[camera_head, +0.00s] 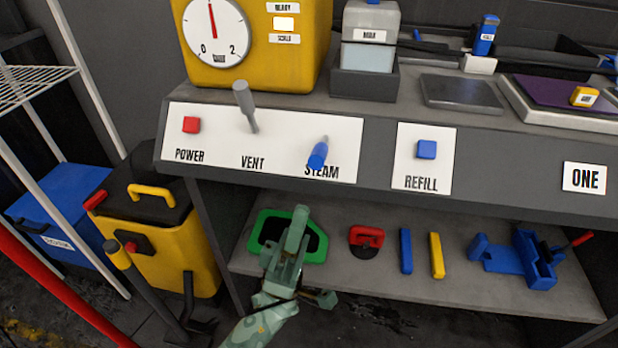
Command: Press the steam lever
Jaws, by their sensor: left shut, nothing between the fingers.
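The steam lever (318,156) is a short lever with a blue grip on the white control panel (215,152). It sticks out over the word STEAM and partly covers the label. The grey vent lever (245,106) stands to its left, and a red power button (192,125) is farther left. My left gripper (300,214) is green and shut with nothing in it. In the picture it is just below the panel, under the steam lever and apart from it, in front of the lower shelf. My right gripper is not in view.
A yellow boiler with a round gauge (215,32) stands above the panel. A blue refill button (426,149) is to the right. The lower shelf (340,277) holds a green-framed piece (318,245), a red suction cup (366,240) and several tools. A yellow bin (165,250) stands at left.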

